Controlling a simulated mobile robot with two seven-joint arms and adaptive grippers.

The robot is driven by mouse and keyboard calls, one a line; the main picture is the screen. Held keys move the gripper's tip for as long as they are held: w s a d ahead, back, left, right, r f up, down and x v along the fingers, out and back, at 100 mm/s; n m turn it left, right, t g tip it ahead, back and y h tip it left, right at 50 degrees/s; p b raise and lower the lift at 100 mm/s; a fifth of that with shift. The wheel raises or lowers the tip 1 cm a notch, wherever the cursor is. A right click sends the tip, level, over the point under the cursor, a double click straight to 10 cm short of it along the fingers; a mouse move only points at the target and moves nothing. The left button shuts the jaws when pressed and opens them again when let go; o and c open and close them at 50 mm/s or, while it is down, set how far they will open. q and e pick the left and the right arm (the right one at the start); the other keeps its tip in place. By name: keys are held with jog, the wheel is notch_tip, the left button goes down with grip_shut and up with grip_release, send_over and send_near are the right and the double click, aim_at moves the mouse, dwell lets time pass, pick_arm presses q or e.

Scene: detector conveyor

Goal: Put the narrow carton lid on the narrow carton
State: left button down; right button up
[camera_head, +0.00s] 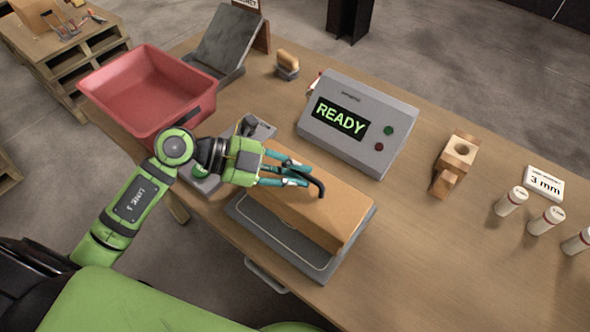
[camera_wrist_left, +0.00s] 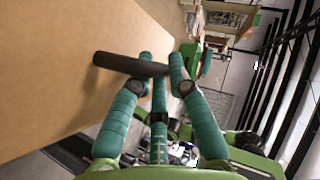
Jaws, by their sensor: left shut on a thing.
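The long brown narrow carton (camera_head: 345,240) lies on a grey tray on the table. Its broad brown top, which looks like the narrow carton lid (camera_head: 330,205), bears a dark curved handle (camera_head: 318,184). My left gripper (camera_head: 300,178) is over this top, shut on the handle. In the left wrist view the dark handle (camera_wrist_left: 122,64) lies between the teal fingers of the left gripper (camera_wrist_left: 158,72), beside a large plain brown face (camera_wrist_left: 60,70). Whether the lid sits flush or slightly above the carton I cannot tell. My right gripper is not in view.
The grey tray (camera_head: 262,232) borders the carton. A grey READY display box (camera_head: 395,110) stands behind it, a red bin (camera_head: 150,85) at left. A wooden block (camera_head: 455,160) and several white cylinders (camera_head: 511,201) stand right. The table's right front is clear.

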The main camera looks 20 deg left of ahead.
pick_arm(q)
jog(key=shift+f+b, duration=0.45)
jog(key=shift+f, duration=0.65)
dwell(0.4)
jog(key=c, duration=1.1)
grip_release()
jog(key=v, duration=1.2)
